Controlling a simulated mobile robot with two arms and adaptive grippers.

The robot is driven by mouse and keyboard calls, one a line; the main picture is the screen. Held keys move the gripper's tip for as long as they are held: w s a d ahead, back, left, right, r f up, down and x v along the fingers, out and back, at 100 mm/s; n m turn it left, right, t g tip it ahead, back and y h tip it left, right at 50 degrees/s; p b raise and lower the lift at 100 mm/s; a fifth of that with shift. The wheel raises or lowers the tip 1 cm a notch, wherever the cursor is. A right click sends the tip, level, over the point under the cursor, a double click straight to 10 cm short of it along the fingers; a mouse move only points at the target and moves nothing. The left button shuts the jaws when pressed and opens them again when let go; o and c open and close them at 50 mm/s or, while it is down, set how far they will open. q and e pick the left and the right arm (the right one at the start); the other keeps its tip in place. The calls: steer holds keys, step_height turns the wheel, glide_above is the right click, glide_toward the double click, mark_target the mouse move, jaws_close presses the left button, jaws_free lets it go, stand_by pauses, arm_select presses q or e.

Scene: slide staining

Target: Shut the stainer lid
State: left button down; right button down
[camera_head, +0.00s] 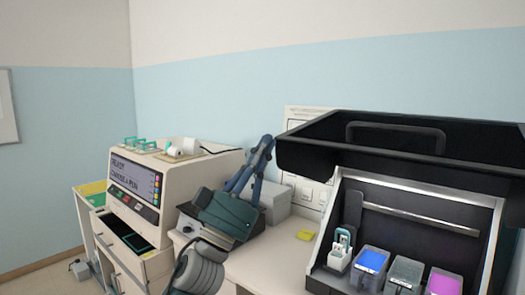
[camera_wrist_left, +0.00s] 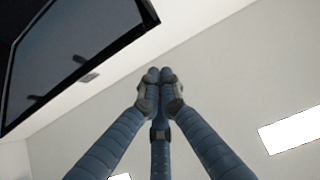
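The stainer (camera_head: 340,190) stands at the right, with its black lid (camera_head: 310,150) raised wide open and a dark handle (camera_head: 395,126) on it. Inside are a small slide rack (camera_head: 341,248) and blue, grey and magenta troughs. My left gripper (camera_head: 266,142) is raised to the left of the lid, apart from it, fingers pointing up. In the left wrist view its fingertips (camera_wrist_left: 159,74) meet with nothing between them. A dark panel (camera_wrist_left: 75,45) fills the upper left there; I cannot tell for sure that it is the lid. My right gripper is not in view.
A beige printer-like machine (camera_head: 150,185) with a lit screen stands left of my left arm.

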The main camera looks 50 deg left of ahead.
mark_target(278, 142)
arm_select(q)
steer(key=d+p+x, duration=0.1)
steer(key=p+x, duration=0.1)
steer(key=x, duration=0.4)
steer(key=shift+w+a+f, duration=0.15)
steer(key=shift+a+f, duration=0.05)
steer(key=shift+f, duration=0.45)
steer(key=shift+w+a+f, duration=0.15)
steer(key=shift+a+f, duration=0.05)
steer(key=shift+f, duration=0.45)
steer(key=shift+w+a+f, duration=0.15)
steer(key=shift+a+f, duration=0.1)
steer(key=shift+f, duration=0.4)
